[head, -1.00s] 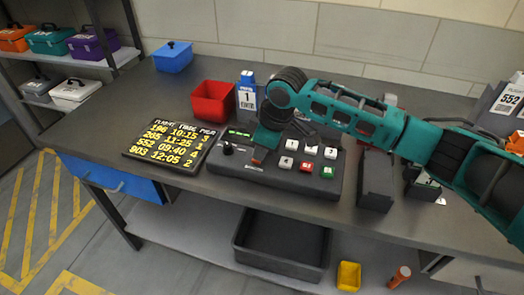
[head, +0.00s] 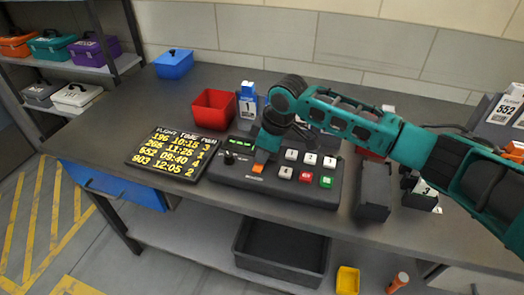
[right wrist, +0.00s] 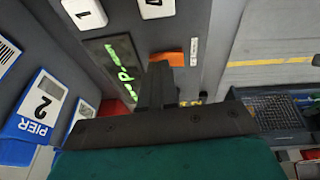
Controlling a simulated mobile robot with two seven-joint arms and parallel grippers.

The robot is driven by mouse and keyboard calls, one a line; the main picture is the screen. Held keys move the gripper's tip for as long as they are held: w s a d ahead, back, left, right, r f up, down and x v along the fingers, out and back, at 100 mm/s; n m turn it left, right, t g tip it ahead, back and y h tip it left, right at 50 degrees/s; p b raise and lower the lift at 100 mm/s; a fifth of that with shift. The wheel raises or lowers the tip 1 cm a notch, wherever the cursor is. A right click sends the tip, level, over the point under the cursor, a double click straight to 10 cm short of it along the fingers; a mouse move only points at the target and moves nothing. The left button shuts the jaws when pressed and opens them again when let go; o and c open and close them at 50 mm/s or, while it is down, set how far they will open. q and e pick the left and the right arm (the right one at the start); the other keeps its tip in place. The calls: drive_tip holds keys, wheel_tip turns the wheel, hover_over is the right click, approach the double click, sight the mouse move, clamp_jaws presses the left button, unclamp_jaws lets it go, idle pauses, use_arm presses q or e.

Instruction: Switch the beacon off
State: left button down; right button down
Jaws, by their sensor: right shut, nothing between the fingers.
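A dark control panel (head: 225,176) lies on the workbench. At its front middle is an orange switch (head: 258,168) with a small label below it, too small to read. My right gripper (head: 264,156) points down right over this switch, its fingers shut and empty. In the right wrist view the orange switch (right wrist: 168,58) shows just beyond the shut fingertips (right wrist: 160,75), partly hidden by them; I cannot tell whether they touch. No beacon lamp can be made out. My left gripper is out of view.
The panel also has a black knob (head: 229,158), a green-lit display, and white, red and green buttons (head: 305,176). A flight board (head: 168,155) lies to the left. A red bin (head: 213,108) and a blue-capped pier marker (head: 247,100) stand behind; a dark block (head: 373,197) stands right.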

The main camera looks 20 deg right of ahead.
drive_tip(key=r, duration=0.4)
drive_tip(key=shift+a, duration=0.2)
drive_tip(key=s+v, duration=0.1)
drive_tip(key=v, duration=0.8)
drive_tip(key=shift+s+a+r, duration=0.15)
drive_tip(key=shift+s+r, duration=0.1)
drive_tip(key=shift+s, duration=0.05)
